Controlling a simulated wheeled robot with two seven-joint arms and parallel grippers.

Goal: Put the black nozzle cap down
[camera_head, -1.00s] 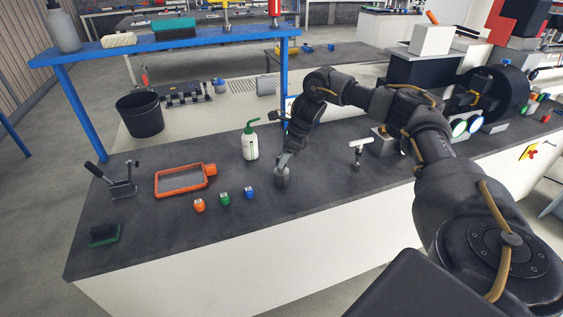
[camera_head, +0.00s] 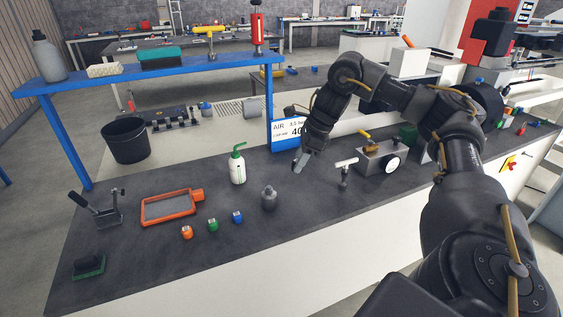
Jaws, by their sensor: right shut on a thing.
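The grey bottle stands upright on the bench, apart from the gripper. My left gripper is not in view.
A white squeeze bottle with green top (camera_head: 237,168) stands left of the gripper. A T-handled tool (camera_head: 345,172) stands to the right. The bench front is clear.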

